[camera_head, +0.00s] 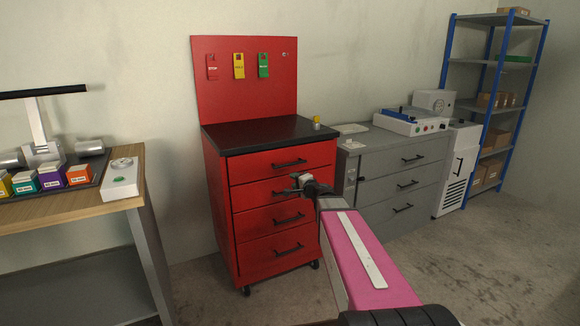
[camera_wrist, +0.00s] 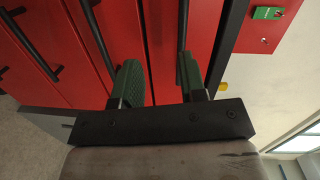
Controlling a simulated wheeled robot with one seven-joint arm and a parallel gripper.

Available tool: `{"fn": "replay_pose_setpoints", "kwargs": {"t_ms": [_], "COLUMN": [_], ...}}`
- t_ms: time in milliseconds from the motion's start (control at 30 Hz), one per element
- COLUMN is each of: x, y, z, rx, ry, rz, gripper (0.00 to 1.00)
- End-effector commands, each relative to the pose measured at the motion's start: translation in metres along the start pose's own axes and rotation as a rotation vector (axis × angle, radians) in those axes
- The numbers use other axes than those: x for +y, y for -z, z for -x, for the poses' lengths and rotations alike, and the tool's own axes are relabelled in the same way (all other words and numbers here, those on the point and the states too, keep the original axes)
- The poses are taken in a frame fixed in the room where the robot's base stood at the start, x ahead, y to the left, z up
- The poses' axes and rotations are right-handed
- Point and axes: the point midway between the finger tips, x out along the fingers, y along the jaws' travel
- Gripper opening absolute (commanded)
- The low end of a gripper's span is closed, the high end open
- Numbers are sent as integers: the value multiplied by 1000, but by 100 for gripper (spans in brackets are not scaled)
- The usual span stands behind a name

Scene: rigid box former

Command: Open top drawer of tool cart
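The red tool cart (camera_head: 223,217) stands mid-left in the head view. Its top drawer (camera_head: 250,170) looks closed, with a black bar handle (camera_head: 290,163) under the black worktop. My gripper (camera_head: 303,182) is in front of the cart, appearing slightly below that handle. In the wrist view, the two dark green fingers of my gripper (camera_wrist: 160,82) are apart with nothing between them. The top drawer handle (camera_wrist: 183,25) runs toward the right finger, which hides its lower end. The second drawer's handle (camera_wrist: 97,34) is left of the fingers.
A grey drawer cabinet (camera_head: 377,165) stands right of the cart, with a blue-framed shelf (camera_head: 491,75) beyond. A wooden workbench (camera_head: 75,205) is at left. A red back panel (camera_head: 215,95) with coloured tags rises behind the cart. The floor (camera_head: 470,260) at front right is clear.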

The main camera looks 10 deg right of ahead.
Motion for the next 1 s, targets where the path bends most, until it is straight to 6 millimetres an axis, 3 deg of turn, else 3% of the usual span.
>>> {"fn": "replay_pose_setpoints", "kwargs": {"t_ms": [100,200,467,1000], "x": [-12,-17,-20,-25], "y": [23,32,38,48], "z": [-3,-3,-12,-97], "rx": [73,107,121,119], "ry": [48,69,78,78], "rz": [-74,-110,-128,-127], "gripper": [38,38,38,38]}}
